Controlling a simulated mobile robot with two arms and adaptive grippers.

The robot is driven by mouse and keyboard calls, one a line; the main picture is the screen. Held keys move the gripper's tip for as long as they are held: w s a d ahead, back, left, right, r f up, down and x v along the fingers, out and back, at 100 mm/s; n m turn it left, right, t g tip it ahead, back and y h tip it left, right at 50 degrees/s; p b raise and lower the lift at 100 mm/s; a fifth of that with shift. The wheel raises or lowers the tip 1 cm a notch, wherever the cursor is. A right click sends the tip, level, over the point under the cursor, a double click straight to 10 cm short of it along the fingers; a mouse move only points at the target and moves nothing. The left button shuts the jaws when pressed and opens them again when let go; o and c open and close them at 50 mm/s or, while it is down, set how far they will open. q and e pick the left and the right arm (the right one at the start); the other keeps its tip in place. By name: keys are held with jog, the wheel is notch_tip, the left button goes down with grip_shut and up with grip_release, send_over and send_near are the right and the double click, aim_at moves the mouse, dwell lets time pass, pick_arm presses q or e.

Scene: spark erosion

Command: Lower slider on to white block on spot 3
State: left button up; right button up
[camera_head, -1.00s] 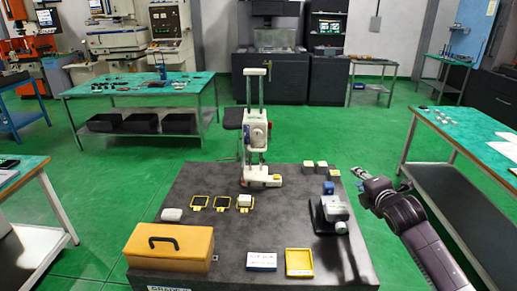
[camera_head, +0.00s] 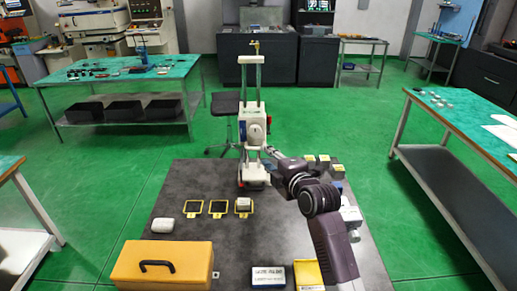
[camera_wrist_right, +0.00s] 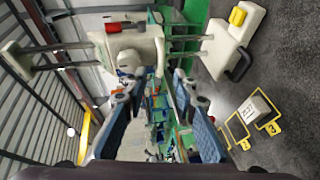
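The white measuring stand (camera_head: 241,178) has two upright columns and a white slider (camera_head: 252,131) partway up them. The slider, with a red part and a round white front, also shows in the wrist view (camera_wrist_right: 140,48). A white block (camera_head: 243,202) sits on the yellow-framed spot 3, in front of the stand's base; it also shows in the wrist view (camera_wrist_right: 254,108). My right gripper (camera_head: 268,151) is beside the slider's lower right. In the wrist view its fingers (camera_wrist_right: 157,88) are apart with nothing gripped, the slider just beyond them. My left gripper is out of view.
Two empty yellow-framed spots (camera_head: 219,208) lie left of spot 3, with a white rounded object (camera_head: 163,225) beside them. A yellow case (camera_head: 163,264) stands front left. Several small blocks (camera_head: 323,162) stand at the right back, behind my right arm.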

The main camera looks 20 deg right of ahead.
aim_at(255, 148)
jog(key=x, duration=0.2)
jog(key=p+x, duration=0.1)
jog(key=x, duration=0.1)
jog(key=shift+w+a, duration=0.1)
jog(key=shift+a, duration=0.15)
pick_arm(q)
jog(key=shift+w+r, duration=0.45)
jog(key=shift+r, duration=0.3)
pick_arm(e)
jog(key=shift+x, duration=1.15)
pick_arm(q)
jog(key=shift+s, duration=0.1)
pick_arm(e)
jog(key=shift+d+f, duration=0.1)
jog(key=shift+f, duration=0.05)
jog(key=shift+c, duration=0.4)
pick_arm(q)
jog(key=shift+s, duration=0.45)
pick_arm(e)
grip_shut()
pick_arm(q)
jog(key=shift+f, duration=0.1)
